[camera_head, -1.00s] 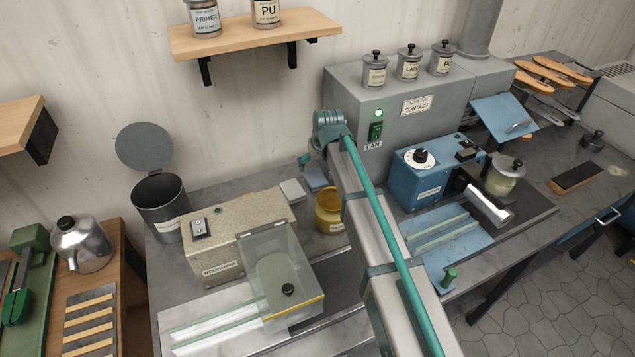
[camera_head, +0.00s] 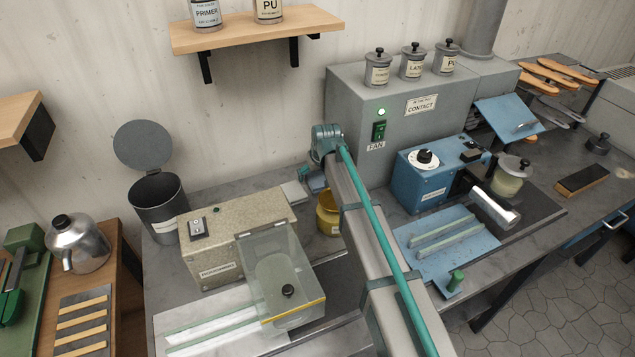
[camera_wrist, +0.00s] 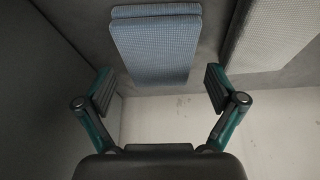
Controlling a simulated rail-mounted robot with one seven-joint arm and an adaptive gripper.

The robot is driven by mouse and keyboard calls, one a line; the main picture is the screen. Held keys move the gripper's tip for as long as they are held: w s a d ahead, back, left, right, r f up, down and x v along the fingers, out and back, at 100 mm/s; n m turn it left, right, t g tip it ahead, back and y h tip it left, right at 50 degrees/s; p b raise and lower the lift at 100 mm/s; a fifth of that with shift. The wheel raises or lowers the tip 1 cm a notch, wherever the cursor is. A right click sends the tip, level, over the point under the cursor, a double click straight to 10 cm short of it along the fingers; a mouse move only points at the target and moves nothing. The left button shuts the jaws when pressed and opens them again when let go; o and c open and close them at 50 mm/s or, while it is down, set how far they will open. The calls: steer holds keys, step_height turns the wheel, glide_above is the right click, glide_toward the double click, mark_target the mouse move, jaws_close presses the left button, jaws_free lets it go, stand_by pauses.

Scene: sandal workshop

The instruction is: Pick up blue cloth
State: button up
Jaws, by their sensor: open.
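The blue cloth (camera_wrist: 155,48) is a folded, fine-checked pad lying flat on the grey bench in the wrist view. My gripper (camera_wrist: 160,88) is open and empty. Its two fingers stand wide apart, and the near edge of the cloth lies across the gap between them, with the fingers outside its left and right sides. I cannot tell the height of the fingertips above the bench. In the head view the cloth (camera_head: 316,183) shows only in part, mostly hidden by my arm and gripper (camera_head: 305,172).
A pale grey cloth (camera_wrist: 275,35) lies close to the right in the wrist view; it also shows in the head view (camera_head: 294,193). A yellow pot (camera_head: 328,212), a beige machine (camera_head: 235,240) and a grey fan cabinet (camera_head: 395,130) stand close around. The wall is behind.

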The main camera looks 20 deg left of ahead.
steer(key=shift+f, duration=0.25)
stand_by(0.3)
steer(key=c, duration=1)
steer(key=shift+c, duration=0.2)
steer(key=shift+r, duration=0.6)
step_height(320, 180, up, 2)
steer(key=shift+b, duration=0.45)
steer(key=s+r, duration=0.1)
steer(key=r, duration=0.1)
steer(key=s+r+b, duration=0.1)
steer(key=s+r, duration=0.1)
steer(key=s+d+r+b, duration=0.1)
steer(key=s+r, duration=0.1)
steer(key=shift+s, duration=0.1)
steer(key=s+d+r+b, duration=0.1)
steer(key=s+r, duration=0.3)
steer(key=s, duration=0.4)
steer(key=shift+s+d+r+b, duration=0.15)
steer(key=shift+s+d+b, duration=0.2)
steer(key=shift+b, duration=0.5)
